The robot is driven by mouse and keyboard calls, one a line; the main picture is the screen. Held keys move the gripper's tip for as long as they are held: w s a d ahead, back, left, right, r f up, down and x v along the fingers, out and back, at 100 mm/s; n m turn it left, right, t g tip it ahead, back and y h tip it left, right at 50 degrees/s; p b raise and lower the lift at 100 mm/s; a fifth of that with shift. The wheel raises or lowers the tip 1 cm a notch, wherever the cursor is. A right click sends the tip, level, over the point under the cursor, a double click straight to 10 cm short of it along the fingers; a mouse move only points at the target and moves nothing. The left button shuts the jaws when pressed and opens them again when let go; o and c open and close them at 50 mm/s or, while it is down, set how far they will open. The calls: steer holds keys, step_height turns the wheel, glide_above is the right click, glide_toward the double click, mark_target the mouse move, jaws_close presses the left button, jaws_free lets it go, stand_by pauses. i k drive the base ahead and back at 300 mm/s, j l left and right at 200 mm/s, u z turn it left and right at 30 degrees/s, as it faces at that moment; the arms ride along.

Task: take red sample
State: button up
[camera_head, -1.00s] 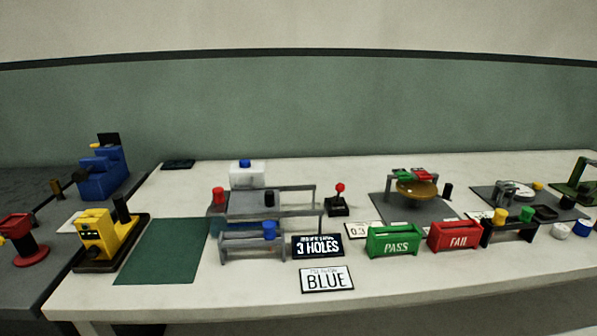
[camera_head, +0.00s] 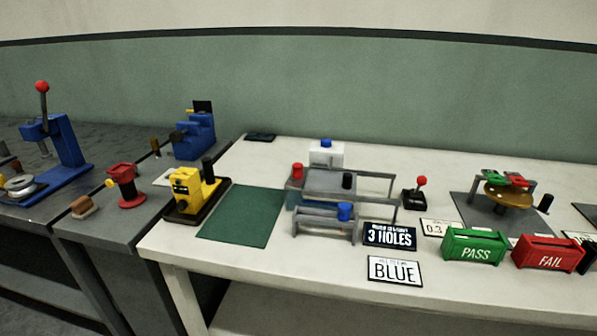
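A small red cylinder (camera_head: 297,171) stands at the left end of a grey rack (camera_head: 330,187) on the white table. It may be the red sample; no label shows on it. A blue cylinder (camera_head: 345,211) sits on the lower front rail of the rack, and a dark cylinder (camera_head: 348,181) stands on the rack's top. My gripper is not in view.
A green mat (camera_head: 242,216) lies bare left of the rack, beside a yellow device (camera_head: 191,190). Green PASS (camera_head: 474,246) and red FAIL (camera_head: 546,253) bins are at right.

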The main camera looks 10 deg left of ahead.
mark_target(297, 174)
steer(key=i+j+u, duration=0.25)
steer(key=i+j, duration=0.15)
steer(key=i+j+u, duration=0.55)
steer(key=i, duration=0.3)
steer(key=i+j+u, duration=0.1)
steer(key=i+u, duration=0.15)
steer(key=i, duration=0.2)
